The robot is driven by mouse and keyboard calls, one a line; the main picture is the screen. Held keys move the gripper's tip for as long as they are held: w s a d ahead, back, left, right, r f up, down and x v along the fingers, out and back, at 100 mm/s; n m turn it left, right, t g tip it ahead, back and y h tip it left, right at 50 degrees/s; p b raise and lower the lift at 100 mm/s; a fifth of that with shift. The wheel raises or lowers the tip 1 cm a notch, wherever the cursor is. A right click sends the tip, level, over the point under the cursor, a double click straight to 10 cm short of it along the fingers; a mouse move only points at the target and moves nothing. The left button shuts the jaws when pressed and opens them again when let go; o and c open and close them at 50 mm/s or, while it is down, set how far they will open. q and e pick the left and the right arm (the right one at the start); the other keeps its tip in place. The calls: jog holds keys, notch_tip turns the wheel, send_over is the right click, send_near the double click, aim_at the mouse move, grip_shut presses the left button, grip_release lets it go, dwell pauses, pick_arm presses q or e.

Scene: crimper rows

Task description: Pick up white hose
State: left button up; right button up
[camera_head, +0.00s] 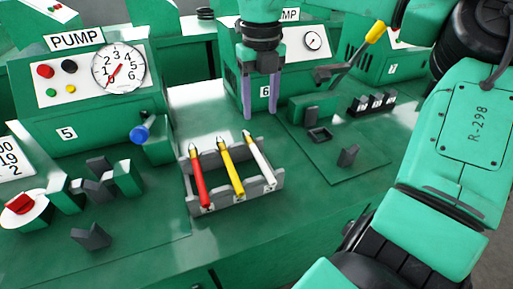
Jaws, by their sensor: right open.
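The white hose (260,162) lies slanted in the right-hand place of a grey rack (234,201) on the green bench. A yellow hose (230,166) and a red hose (198,178) lie beside it to the left in the same rack. My right gripper (261,107) points down with its two purple fingers apart and nothing between them. It shows above the upper end of the white hose in the picture, apart from it. My left gripper is not in view.
A PUMP station with a dial (119,68) stands at the left, and another station, numbered 6, stands behind my right gripper. A blue-ended lever (140,134) is left of the rack. A yellow-tipped lever (375,32) and black fixtures are to the right. Bare bench lies in front of the rack.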

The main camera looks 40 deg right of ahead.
aim_at(256, 151)
jog(key=f, duration=1.1)
jog(key=shift+w+a+f, duration=0.15)
jog(key=shift+a+f, duration=0.15)
jog(key=shift+a, duration=0.1)
jog(key=shift+f, duration=0.45)
grip_shut()
